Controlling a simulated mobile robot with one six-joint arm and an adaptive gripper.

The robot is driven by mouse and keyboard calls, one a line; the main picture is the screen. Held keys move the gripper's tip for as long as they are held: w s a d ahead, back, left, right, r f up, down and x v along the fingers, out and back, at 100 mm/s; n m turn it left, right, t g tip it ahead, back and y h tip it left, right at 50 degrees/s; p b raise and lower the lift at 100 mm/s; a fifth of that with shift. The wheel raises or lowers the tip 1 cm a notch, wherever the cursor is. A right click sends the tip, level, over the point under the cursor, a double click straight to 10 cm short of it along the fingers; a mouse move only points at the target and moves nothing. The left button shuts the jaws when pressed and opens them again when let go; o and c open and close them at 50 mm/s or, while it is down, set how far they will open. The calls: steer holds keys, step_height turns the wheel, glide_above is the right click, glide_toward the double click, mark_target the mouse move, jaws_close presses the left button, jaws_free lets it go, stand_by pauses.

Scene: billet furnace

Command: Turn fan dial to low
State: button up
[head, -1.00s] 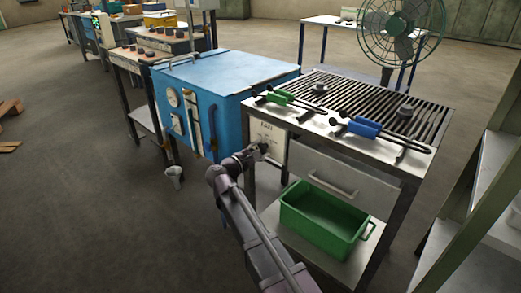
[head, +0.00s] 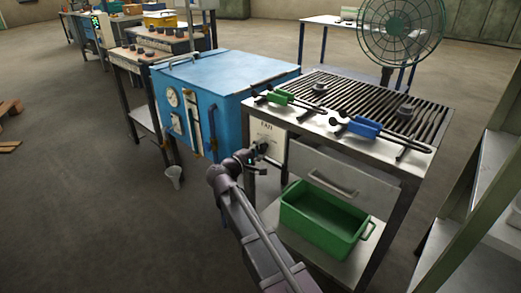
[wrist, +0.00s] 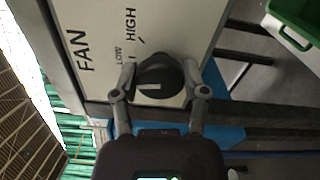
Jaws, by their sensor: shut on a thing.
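The fan dial (wrist: 158,75) is a round black knob with a white pointer line, on a pale panel (wrist: 85,15) marked FAN, LOW and HIGH. In the wrist view the panel's lettering is turned sideways, and the pointer line lies nearly level toward the left, the side where LOW is printed. My gripper (wrist: 159,80) is shut on the dial, one finger on each side. The left finger partly covers the panel below LOW. In the head view my gripper (head: 259,153) is at the panel (head: 268,134), hiding the dial.
The panel sits between a blue furnace (head: 215,85) and a metal table (head: 425,160) bearing tongs with green and blue grips. A green bin (head: 310,217) is on the shelf below. A caged fan (head: 400,30) stands behind. Open floor lies to the left.

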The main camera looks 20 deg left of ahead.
steer(key=shift+w+m, duration=0.1)
steer(key=shift+m, duration=1)
steer(key=shift+d, duration=0.1)
steer(key=o, duration=1.1)
steer(key=shift+o, duration=0.2)
steer(key=v, duration=1.2)
steer(key=shift+f, duration=0.1)
